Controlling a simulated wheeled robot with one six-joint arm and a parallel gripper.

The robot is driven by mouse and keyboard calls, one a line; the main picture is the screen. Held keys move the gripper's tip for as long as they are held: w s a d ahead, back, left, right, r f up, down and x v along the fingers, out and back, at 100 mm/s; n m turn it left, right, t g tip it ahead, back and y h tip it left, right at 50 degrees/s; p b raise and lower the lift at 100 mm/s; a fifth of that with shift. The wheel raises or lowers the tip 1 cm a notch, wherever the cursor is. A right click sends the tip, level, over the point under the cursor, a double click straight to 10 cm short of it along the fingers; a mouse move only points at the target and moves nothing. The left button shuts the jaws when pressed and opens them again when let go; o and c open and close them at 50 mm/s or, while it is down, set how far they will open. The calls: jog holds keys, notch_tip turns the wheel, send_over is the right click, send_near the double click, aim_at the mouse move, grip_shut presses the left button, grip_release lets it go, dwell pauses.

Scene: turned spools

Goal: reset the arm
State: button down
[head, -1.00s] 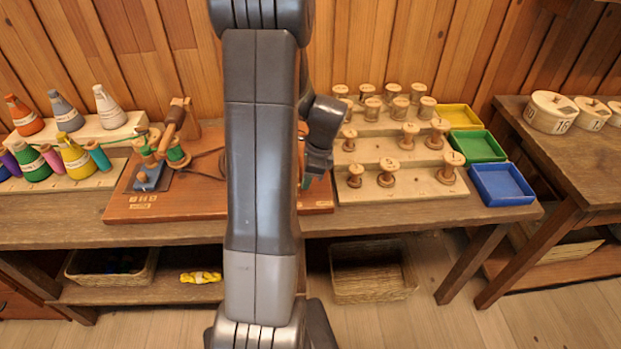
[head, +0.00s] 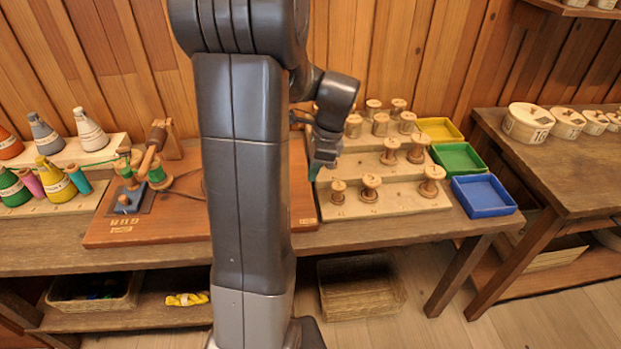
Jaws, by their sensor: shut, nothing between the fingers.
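My arm rises through the middle of the head view and bends over at the top. My gripper (head: 316,170) hangs to the right of the arm column, fingers pointing down. It is shut and holds nothing. It is over the gap between the brown winding board (head: 160,226) and the stepped spool rack (head: 400,203), left of the wooden spools (head: 370,187). The arm hides the middle of the winding board and part of the rack's left side.
Yellow (head: 440,131), green (head: 459,160) and blue (head: 484,196) trays stand right of the rack. Thread cones (head: 62,186) stand at the left. Round lidded boxes (head: 527,124) sit on the right table. Baskets (head: 362,287) are on the shelf and floor below.

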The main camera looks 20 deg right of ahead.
dwell(0.3)
jog(key=x, duration=0.8)
jog(key=shift+w+f, duration=0.1)
jog(key=shift+f, duration=0.3)
jog(key=a, duration=0.1)
jog(key=w+a+f, duration=0.1)
jog(key=shift+a+f, duration=0.15)
jog(key=shift+a, duration=0.15)
jog(key=shift+w+a, duration=0.2)
jog(key=shift+a, duration=0.25)
